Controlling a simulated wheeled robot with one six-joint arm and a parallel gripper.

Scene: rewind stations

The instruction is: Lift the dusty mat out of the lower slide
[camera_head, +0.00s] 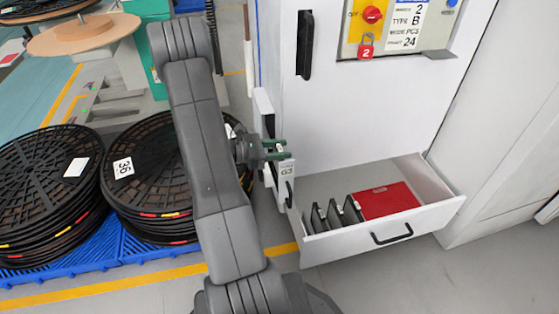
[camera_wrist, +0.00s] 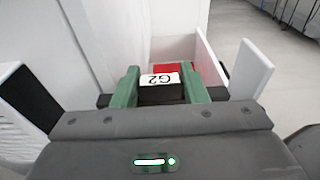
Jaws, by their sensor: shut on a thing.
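My gripper (camera_head: 280,149) is at the left side of the white cabinet, beside narrow white slide fronts, and its green fingers also show in the wrist view (camera_wrist: 160,88). The fingers are shut on a dark piece (camera_wrist: 160,98) with a white G2 label. A G2 label (camera_head: 286,170) also shows just below the fingers in the head view. Whether the dark piece is the dusty mat, I cannot tell; no mat surface shows clearly. A slide front (camera_head: 264,108) stands out at the cabinet's left edge. The inside of the slides is hidden from the head camera.
An open drawer (camera_head: 350,243) stands out to the right, holding a red flat item (camera_head: 387,200) and several upright dark pieces (camera_head: 333,214). Stacked black reels (camera_head: 45,185) stand on a blue pallet (camera_head: 80,247) at left. The grey floor in front is free.

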